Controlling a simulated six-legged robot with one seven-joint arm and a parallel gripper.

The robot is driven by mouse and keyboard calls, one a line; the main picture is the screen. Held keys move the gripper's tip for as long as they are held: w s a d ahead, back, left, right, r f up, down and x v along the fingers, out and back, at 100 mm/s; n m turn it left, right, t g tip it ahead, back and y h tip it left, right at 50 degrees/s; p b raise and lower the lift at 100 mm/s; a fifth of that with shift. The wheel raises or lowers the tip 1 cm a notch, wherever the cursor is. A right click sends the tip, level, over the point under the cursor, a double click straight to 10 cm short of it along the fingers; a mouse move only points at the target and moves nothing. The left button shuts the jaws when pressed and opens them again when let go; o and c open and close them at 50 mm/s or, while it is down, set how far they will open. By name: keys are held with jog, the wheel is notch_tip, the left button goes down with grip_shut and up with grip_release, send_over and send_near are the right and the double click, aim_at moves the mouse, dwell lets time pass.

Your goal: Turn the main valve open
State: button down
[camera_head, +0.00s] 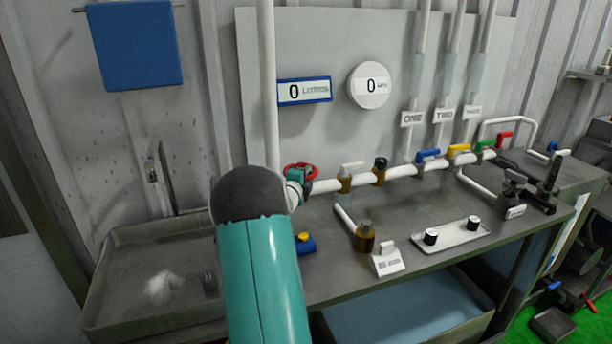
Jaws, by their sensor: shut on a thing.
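A red round valve wheel (303,168) sits at the left end of the white horizontal pipe, in front of the grey back panel. It appears to be the main valve. My teal and dark arm reaches up from the bottom of the picture and covers part of the area below it. My gripper (297,178) is at the wheel, shut on it. The fingertips are small and partly hidden behind my arm, so the exact grip cannot be seen.
The pipe (400,169) carries blue (428,154), yellow (458,149), green and red handles to the right. A brass fitting (364,237), a white knob plate (458,236) and a small sign stand on the grey bench. A sink (130,317) lies left.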

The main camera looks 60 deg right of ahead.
jog(key=n+t, duration=0.1)
jog(key=t, duration=0.1)
jog(key=n+t+y, duration=0.1)
jog(key=t, duration=0.1)
jog(key=d+n+t, duration=0.1)
jog(key=shift+s+n+t, duration=0.25)
jog(key=shift+n+t, duration=0.15)
jog(key=n+t+y, duration=0.1)
jog(key=t, duration=0.1)
jog(key=n+t+y, duration=0.2)
jog(key=shift+w+d+n+t, duration=0.1)
jog(key=shift+d+n+t, duration=0.2)
jog(key=shift+d+t, duration=0.1)
jog(key=n+t+y, duration=0.1)
jog(key=y, duration=0.1)
jog(key=n+t+y, duration=0.3)
jog(key=n+y, duration=0.1)
jog(key=shift+w+d+t, duration=0.4)
jog(key=n+y, duration=0.1)
jog(key=y, duration=0.1)
jog(key=n+t+y, duration=0.1)
jog(key=y, duration=0.1)
jog(key=n+y, duration=0.2)
jog(key=shift+w+d+t, duration=0.15)
jog(key=shift+w+t, duration=0.15)
jog(key=shift+w, duration=0.1)
jog(key=shift+y, duration=0.5)
